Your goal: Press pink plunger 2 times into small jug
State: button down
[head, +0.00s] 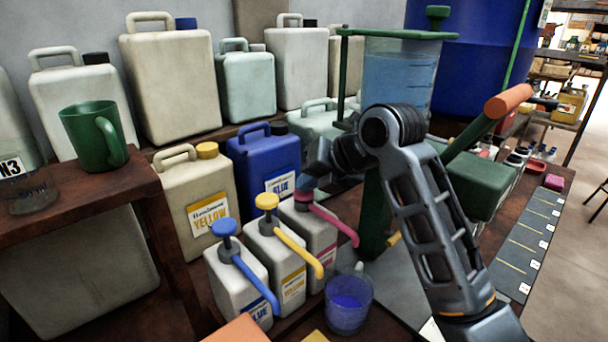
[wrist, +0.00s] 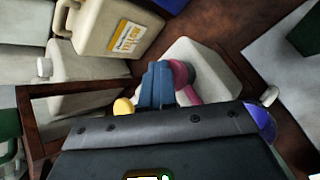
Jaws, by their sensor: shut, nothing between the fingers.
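The pink plunger (head: 336,222) tops a white bottle (head: 318,243), the rightmost of three pump bottles. Its spout points right and toward the front. My gripper (head: 309,182) is shut and empty, with its fingertips at the plunger's head; I cannot tell whether they touch. In the wrist view the shut fingers (wrist: 157,84) lie beside the pink plunger (wrist: 184,76), overlapping part of it. The small jug (head: 348,301), clear with blue contents, stands in front of the bottles, below the pink spout's end. It shows partly at the right in the wrist view (wrist: 261,120).
The yellow plunger (head: 267,201) and blue plunger (head: 227,228) stand close on the left. A blue canister (head: 263,160) and a yellow-capped canister (head: 201,197) stand behind. A green mug (head: 95,134) is on the left shelf. A stirred vat (head: 397,78) stands behind my arm.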

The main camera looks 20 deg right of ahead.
aim_at(308, 193)
jog(key=shift+s+a+f, duration=0.1)
jog(key=shift+s+f, duration=0.05)
jog(key=shift+f, duration=0.6)
jog(key=shift+r+p, duration=1.85)
jog(key=shift+r, duration=1.4)
